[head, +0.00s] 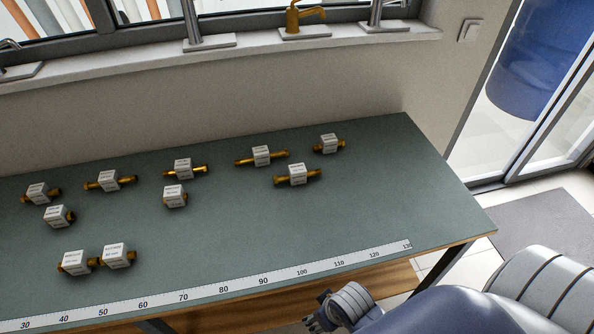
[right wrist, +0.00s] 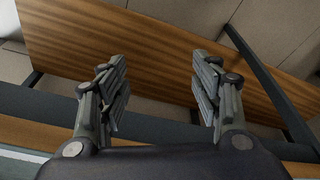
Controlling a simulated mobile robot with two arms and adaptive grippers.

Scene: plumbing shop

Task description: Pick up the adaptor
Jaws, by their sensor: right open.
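Several brass fittings lie on the green table top, each with a white label block on it. The label print is too small to read, so I cannot tell which is the adaptor. A front pair (head: 118,256) and (head: 76,263) sits close together at the left. Others include a long one (head: 262,156), one just below it (head: 297,174), and a short one at the far right (head: 329,144). My right gripper (head: 318,314) is at the table's front edge, apart from all fittings. In the right wrist view it (right wrist: 160,88) is open and empty. My left gripper is not in view.
The green table (head: 350,205) has a printed ruler strip (head: 290,274) along its front edge. A wooden board (right wrist: 160,50) is below. Taps (head: 303,20) stand on the window sill behind. The table's right end and the middle front are clear.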

